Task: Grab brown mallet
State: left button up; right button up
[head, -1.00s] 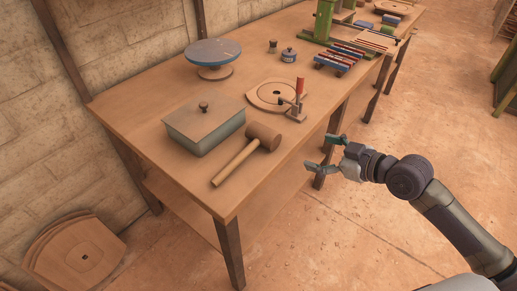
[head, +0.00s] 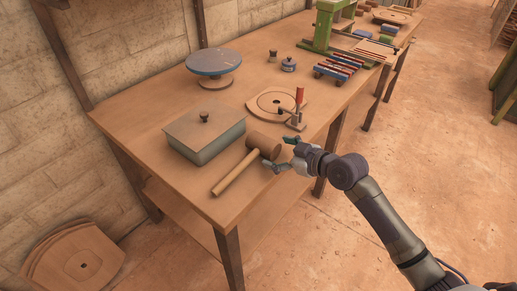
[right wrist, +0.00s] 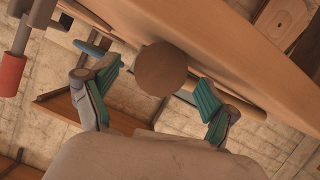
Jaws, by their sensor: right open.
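The brown mallet lies on the wooden table near its front edge, its head (head: 264,145) toward the right and its pale handle (head: 236,173) pointing down-left. My right gripper (head: 278,152) is open, just right of the mallet head at the table's edge. In the right wrist view the round end of the mallet head (right wrist: 162,69) shows between the two open green-padded fingers (right wrist: 158,98), ahead of them. I cannot tell whether either finger touches it. My left gripper is not in view.
A lidded box (head: 204,135) stands left of the mallet. A blue-topped turntable (head: 214,63) stands farther back. Wooden plates (head: 75,262) lean by the wall on the floor.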

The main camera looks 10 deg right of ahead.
jog(key=shift+w+a+f, duration=0.2)
jog(key=shift+w, duration=0.2)
jog(key=c, duration=1.4)
jog(key=shift+r, duration=0.1)
jog(key=shift+c, duration=0.5)
jog(key=shift+r, duration=0.1)
